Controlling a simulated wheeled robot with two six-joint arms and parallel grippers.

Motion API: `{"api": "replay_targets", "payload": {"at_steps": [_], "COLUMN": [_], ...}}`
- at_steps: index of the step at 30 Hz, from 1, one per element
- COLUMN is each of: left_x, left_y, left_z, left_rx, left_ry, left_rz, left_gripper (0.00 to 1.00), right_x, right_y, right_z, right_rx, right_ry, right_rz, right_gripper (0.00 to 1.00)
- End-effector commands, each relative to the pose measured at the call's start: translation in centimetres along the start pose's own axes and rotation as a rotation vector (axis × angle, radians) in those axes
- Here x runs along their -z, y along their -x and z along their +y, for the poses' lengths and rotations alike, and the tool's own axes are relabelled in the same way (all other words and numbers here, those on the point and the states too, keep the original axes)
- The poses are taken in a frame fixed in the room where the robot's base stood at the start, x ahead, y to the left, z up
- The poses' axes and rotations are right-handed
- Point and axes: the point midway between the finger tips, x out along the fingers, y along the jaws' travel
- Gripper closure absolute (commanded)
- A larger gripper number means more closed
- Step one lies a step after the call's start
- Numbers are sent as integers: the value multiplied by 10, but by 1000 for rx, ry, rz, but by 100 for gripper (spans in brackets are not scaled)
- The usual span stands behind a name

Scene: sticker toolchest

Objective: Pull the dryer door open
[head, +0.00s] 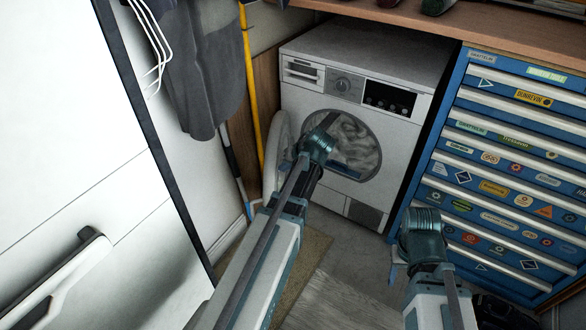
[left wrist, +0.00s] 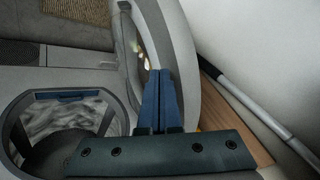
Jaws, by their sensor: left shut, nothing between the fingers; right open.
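The white front-loading dryer (head: 355,95) stands at the back under the worktop. Its round door (head: 277,150) is swung open to the left, and grey laundry (head: 352,145) shows in the round opening. In the left wrist view, the door (left wrist: 186,65) stands out from the opening. My left gripper (left wrist: 158,82) is shut and empty, its blue fingers on the opening side of the door; contact is unclear. In the head view, my left wrist hides its fingertips and part of the opening. My right gripper (head: 397,265) is open and empty, low before the blue toolchest.
The blue toolchest (head: 490,160) with stickered drawers stands right of the dryer. A yellow pole (head: 250,95) and a hanging grey garment (head: 200,65) are at the left wall. A white cabinet (head: 75,130) fills the left. Floor (head: 345,300) shows between my arms.

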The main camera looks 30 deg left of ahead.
Motion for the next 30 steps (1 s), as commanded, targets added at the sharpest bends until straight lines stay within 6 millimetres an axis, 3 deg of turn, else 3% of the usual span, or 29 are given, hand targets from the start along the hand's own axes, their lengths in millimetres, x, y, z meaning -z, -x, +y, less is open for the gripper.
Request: {"api": "replay_targets", "payload": {"at_steps": [14, 24, 30], "left_x": [0, 0, 3], "left_y": [-3, -41, -54], "left_z": [-6, -76, -97], "left_rx": [0, 2, 1], "left_ry": [1, 5, 1], "left_rz": [-1, -4, -2], "left_gripper": [100, 100, 100], "right_x": [0, 0, 0], "right_y": [0, 0, 0], "right_z": [0, 0, 0], "right_rx": [0, 0, 0], "right_ry": [0, 0, 0], "right_rz": [0, 0, 0], "right_gripper": [50, 50, 50]}}
